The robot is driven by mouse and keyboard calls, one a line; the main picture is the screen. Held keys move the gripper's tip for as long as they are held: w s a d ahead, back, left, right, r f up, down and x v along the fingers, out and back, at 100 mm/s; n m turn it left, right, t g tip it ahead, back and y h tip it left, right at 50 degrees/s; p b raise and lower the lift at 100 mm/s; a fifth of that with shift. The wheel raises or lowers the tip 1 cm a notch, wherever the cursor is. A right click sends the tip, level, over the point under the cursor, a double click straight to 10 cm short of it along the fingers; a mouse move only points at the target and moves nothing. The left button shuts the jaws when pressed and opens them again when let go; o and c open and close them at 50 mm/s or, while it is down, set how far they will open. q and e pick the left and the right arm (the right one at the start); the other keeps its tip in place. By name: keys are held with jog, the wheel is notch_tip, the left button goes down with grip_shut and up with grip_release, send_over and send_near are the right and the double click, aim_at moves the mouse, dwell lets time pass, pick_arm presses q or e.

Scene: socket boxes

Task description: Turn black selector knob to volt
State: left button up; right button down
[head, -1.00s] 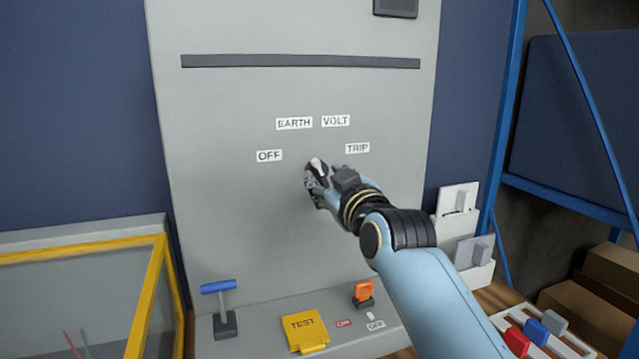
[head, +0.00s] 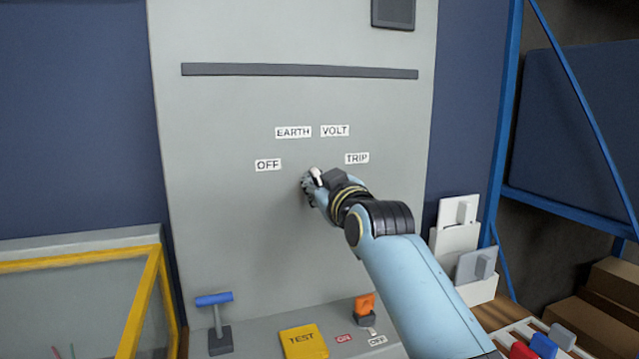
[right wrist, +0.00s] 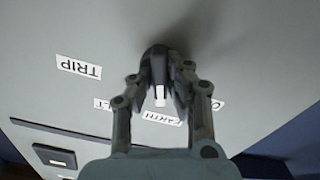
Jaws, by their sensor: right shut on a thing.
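The black selector knob (right wrist: 158,62) sits on the grey panel (head: 230,220), with its white pointer mark (right wrist: 160,97) facing the EARTH label (right wrist: 160,116) in the right wrist view. My right gripper (right wrist: 163,88) is shut on the knob, one finger on each side. In the head view the right gripper (head: 312,184) covers most of the knob; a white mark (head: 316,176) shows at its top. Around it are the labels OFF (head: 268,165), EARTH (head: 293,132), VOLT (head: 335,131) and TRIP (head: 357,158). VOLT is partly hidden in the wrist view. My left gripper is not in view.
Below the knob are a blue-handled lever (head: 215,310), a yellow TEST cover (head: 303,342) and an orange switch (head: 365,306). A yellow-framed case (head: 140,300) stands at left. White socket boxes (head: 455,235) and blue shelving (head: 505,120) are at right. The panel left of the knob is clear.

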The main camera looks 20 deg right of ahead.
jog(key=m+p, duration=0.2)
jog(key=m, duration=0.1)
jog(key=shift+r, duration=0.1)
jog(key=m+p, duration=0.2)
jog(key=m, duration=0.1)
jog(key=shift+d, duration=0.1)
jog(key=shift+m+p, duration=0.55)
jog(key=shift+m, duration=0.75)
jog(key=c, duration=1.3)
grip_release()
jog(key=shift+c, duration=0.2)
